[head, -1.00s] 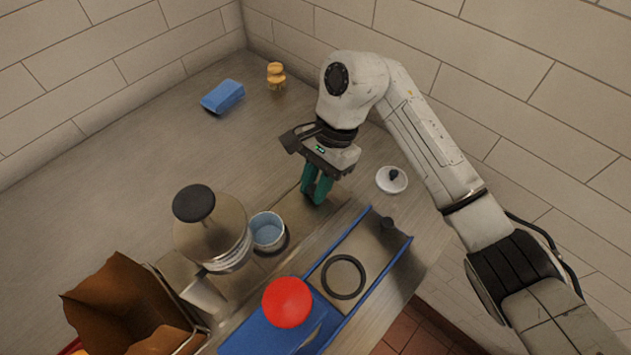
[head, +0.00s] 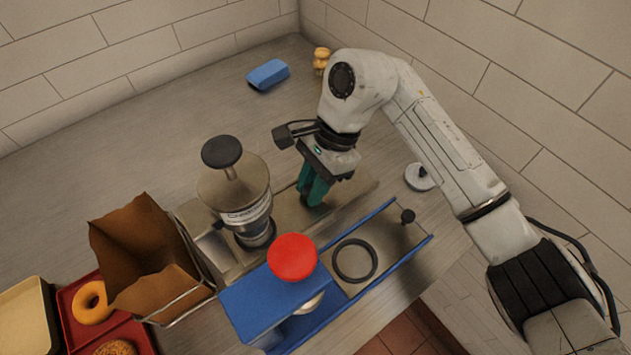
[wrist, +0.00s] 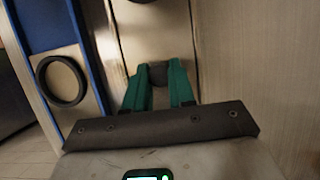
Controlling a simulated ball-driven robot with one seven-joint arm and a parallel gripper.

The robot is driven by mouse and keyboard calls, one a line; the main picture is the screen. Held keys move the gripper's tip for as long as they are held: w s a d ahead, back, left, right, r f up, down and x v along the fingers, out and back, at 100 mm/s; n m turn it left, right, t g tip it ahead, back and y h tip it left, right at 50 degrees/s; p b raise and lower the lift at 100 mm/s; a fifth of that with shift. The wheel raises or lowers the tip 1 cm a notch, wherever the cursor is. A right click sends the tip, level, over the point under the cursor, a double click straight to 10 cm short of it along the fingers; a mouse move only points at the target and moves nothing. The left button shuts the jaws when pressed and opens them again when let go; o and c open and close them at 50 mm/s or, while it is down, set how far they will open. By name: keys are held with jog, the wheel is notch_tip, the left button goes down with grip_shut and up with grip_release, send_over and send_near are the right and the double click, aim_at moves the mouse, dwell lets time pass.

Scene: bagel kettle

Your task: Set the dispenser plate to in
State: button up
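The dispenser (head: 235,190) is a metal funnel with a dark top knob and a label, at centre left in the head view. A small round cup or seat (head: 258,235) sits beneath it, mostly covered by the funnel. The dispenser plate (head: 282,222) is a flat metal strip running right from under it. My gripper (head: 313,196) points down over this strip, just right of the dispenser. In the wrist view its green fingers (wrist: 160,80) stand slightly apart, with the dark knob (wrist: 158,73) between their tips; they appear shut on it.
A blue-framed press (head: 275,305) with a red button (head: 292,257) and black ring (head: 354,260) stands in front. A paper bag (head: 140,250) and red tray (head: 85,325) are at left. A blue block (head: 268,74) and white lid (head: 419,177) lie beyond.

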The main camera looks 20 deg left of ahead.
jog(key=o, duration=0.4)
jog(key=shift+s+a, duration=0.2)
jog(key=shift+o, duration=0.2)
jog(key=b+v, duration=0.1)
jog(key=v, duration=0.9)
jog(key=shift+w+r+b, duration=0.2)
jog(key=shift+r+b, duration=0.1)
jog(key=shift+r, duration=0.05)
jog(key=shift+d, duration=0.15)
